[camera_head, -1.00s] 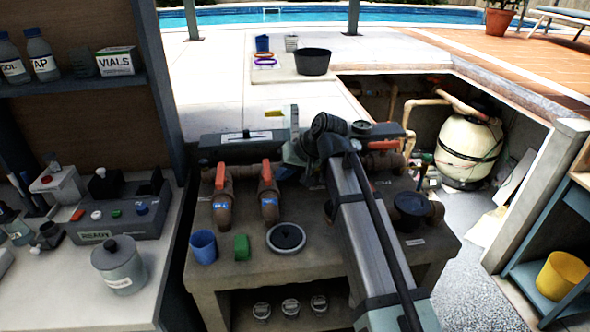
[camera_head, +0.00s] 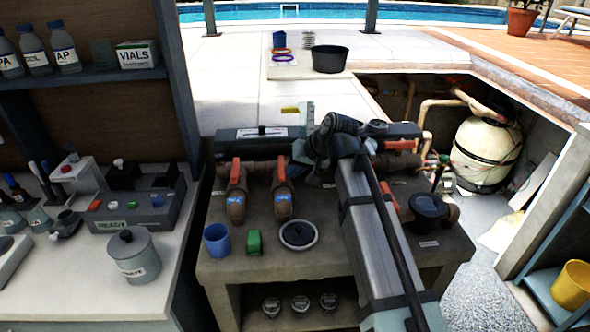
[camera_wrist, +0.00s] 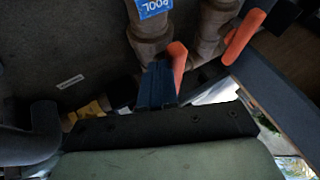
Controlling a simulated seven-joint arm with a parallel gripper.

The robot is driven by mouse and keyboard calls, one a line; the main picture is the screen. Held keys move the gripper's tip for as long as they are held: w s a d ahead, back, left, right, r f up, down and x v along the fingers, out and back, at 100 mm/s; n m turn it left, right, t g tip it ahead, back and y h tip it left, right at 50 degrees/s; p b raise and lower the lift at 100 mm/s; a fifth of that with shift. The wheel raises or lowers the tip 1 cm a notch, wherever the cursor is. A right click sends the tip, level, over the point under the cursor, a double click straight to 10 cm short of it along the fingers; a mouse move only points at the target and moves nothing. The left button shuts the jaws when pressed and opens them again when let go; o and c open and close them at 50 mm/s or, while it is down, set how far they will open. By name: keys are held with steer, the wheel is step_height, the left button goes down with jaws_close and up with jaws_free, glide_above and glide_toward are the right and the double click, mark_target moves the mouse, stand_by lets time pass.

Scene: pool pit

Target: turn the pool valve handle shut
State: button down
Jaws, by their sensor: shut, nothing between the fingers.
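The pool valve (camera_wrist: 150,42) is a brown pipe fitting with a blue POOL label (camera_wrist: 153,8) in the wrist view. Its orange handle (camera_wrist: 178,66) stands just right of my fingertips there. In the head view it seems to be the right one of two front valves, with its orange handle (camera_head: 281,170) pointing away from me. My gripper (camera_wrist: 158,68) is shut and empty, its blue fingers close beside the handle; I cannot tell whether they touch it. In the head view my arm mostly hides the gripper.
A second orange-handled valve (camera_head: 236,178) stands just left. A dark post (camera_head: 197,90) borders the left side.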

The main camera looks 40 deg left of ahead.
mark_target(280, 176)
steer(key=shift+s+m, duration=0.3)
steer(key=m+t, duration=0.1)
steer(key=s+m+t, duration=0.1)
steer(key=m, duration=0.1)
steer(key=shift+s+a, duration=0.3)
steer(key=m+t, duration=0.1)
steer(key=s+a+m+t+h, duration=0.1)
steer(key=m, duration=0.1)
steer(key=m+t, duration=0.1)
steer(key=shift+s+a+m+h, duration=0.25)
steer(key=shift+m+h, duration=0.05)
steer(key=shift+h, duration=0.1)
steer(key=m, duration=0.1)
steer(key=a+m+t+h, duration=0.1)
steer(key=m, duration=0.1)
steer(key=a+m+h, duration=0.1)
steer(key=shift+s+r+m+t, duration=0.1)
steer(key=shift+s+m+t, duration=0.2)
steer(key=shift+s+t, duration=0.1)
steer(key=m+h, duration=0.1)
steer(key=a+m+h, duration=0.1)
steer(key=m, duration=0.1)
steer(key=shift+s+a+t, duration=0.1)
steer(key=shift+a+t, duration=0.1)
steer(key=shift+t, duration=0.1)
steer(key=shift+a, duration=0.25)
steer(key=shift+s+d, duration=0.1)
